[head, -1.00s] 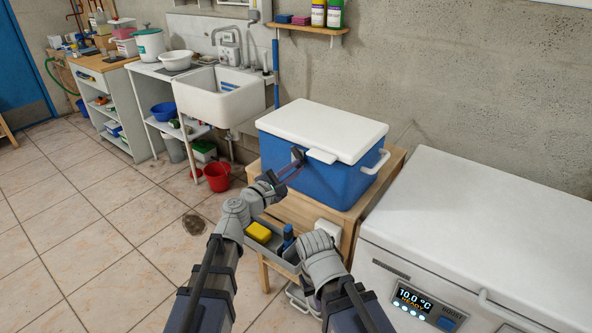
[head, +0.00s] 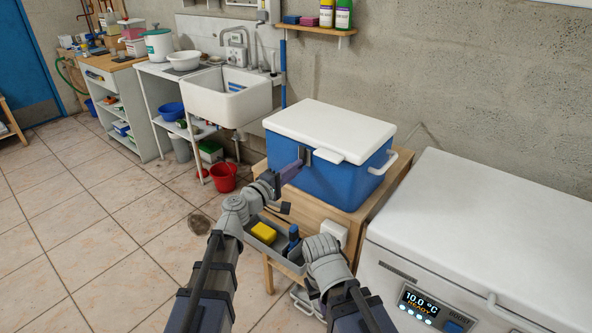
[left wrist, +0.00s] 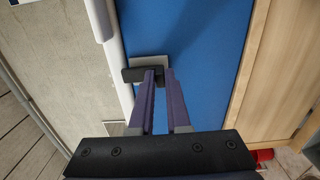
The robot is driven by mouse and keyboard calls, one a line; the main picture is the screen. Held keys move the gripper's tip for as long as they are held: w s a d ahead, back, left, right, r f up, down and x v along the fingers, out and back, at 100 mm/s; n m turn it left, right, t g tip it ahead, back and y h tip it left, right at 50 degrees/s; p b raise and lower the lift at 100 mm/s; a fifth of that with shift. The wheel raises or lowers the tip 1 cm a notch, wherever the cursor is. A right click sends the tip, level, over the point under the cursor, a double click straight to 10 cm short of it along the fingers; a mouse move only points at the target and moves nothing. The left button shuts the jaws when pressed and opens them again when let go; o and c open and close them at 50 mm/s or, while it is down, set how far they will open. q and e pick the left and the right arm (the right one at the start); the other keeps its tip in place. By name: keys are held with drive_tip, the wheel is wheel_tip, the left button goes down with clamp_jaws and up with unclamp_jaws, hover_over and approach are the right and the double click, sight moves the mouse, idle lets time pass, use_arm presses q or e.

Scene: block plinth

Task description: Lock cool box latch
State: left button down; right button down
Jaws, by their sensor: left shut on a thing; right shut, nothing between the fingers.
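The blue cool box (head: 335,185) with its white lid (head: 330,128) shut stands on a wooden stand. A dark latch (head: 306,156) is on its front face, just under the lid's edge. My left gripper (head: 300,163) is at the latch. In the left wrist view, its two purple fingers (left wrist: 157,75) are closed together on the dark latch bar (left wrist: 132,74), in front of a pale plate (left wrist: 150,62) on the blue wall. The fingers partly hide the latch. My right wrist shows low in the head view, but its fingers are hidden.
A grey tray (head: 272,244) with a yellow sponge (head: 264,234) and a blue item lies below the box. A white chest freezer (head: 490,225) stands to the right. A red bucket (head: 223,178) is on the floor to the left, near the sink (head: 227,97).

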idle(0.5)
use_arm(q)
drive_tip(key=c, duration=0.9)
unclamp_jaws()
drive_tip(key=v, duration=0.7)
drive_tip(key=shift+s+a, duration=0.3)
